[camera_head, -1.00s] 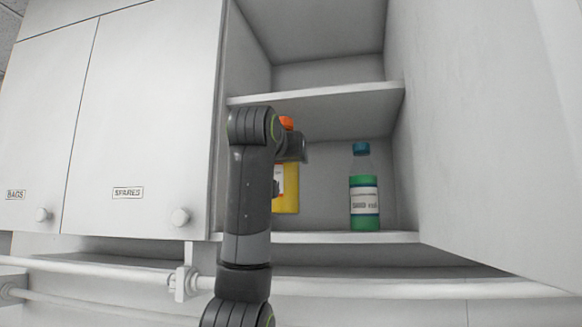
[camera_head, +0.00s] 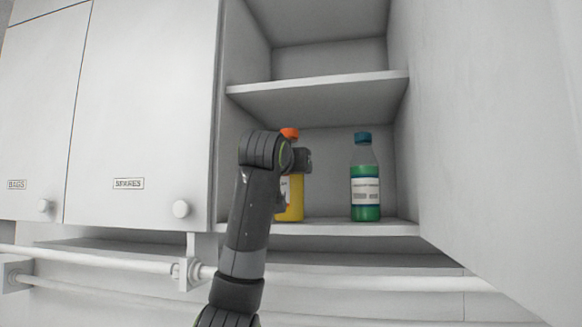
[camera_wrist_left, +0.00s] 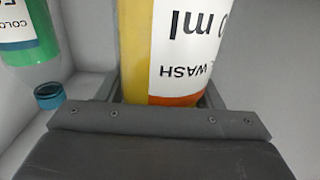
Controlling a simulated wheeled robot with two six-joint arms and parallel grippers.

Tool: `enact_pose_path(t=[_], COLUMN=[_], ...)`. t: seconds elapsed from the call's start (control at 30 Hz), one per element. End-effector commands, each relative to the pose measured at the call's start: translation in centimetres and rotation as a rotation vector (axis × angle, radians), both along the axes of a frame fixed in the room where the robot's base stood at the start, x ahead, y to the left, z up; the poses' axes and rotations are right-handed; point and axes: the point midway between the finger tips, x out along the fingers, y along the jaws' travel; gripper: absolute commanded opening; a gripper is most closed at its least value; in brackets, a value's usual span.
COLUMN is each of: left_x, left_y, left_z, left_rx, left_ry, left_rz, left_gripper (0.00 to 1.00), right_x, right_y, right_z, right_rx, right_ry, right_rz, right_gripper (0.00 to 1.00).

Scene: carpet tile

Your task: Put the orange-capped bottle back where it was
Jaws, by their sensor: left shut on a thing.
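The orange-capped bottle (camera_head: 294,197) is yellow with a white label and is upright at the left of the open cabinet's lower compartment. Its base looks about level with the base of the green bottle, at the lower shelf (camera_head: 330,229); my arm hides part of it, and I cannot tell if it touches the shelf. My left gripper (camera_head: 303,160) is shut on it below the cap. In the left wrist view the bottle (camera_wrist_left: 135,50) is upside down between the fingers of my left gripper (camera_wrist_left: 162,93). My right gripper is out of view.
A green bottle with a blue cap (camera_head: 365,185) stands to the right on the same shelf, with a gap between. A middle shelf (camera_head: 320,95) is above both. Shut doors (camera_head: 150,110) are at left, a pale panel (camera_head: 490,130) at right, and a rail (camera_head: 100,260) below.

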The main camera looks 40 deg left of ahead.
Motion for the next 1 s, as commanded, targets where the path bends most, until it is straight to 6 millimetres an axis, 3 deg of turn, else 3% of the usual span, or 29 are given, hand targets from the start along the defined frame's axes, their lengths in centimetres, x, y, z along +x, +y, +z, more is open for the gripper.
enact_pose_path(t=[0.17,0.2,0.33,0.73,1.0], left_x=[0.0,0.0,0.0,-0.1,-4.9], left_y=[0.0,0.0,0.0,-0.1,-2.7], left_z=[-0.3,-0.3,-0.3,0.1,-0.4], left_rx=[0.001,0.0,0.0,0.0,0.002], left_ry=[-0.003,0.0,0.001,-0.001,-0.006], left_rz=[0.0,0.0,0.0,-0.001,-0.002], left_gripper=[0.17,0.64,0.81,0.82,0.82], right_x=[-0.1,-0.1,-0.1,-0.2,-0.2], right_y=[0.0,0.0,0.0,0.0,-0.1], right_z=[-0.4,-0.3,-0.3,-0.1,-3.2], right_rx=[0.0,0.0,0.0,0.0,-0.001], right_ry=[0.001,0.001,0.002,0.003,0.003], right_rz=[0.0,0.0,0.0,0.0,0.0], right_gripper=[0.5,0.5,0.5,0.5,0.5])
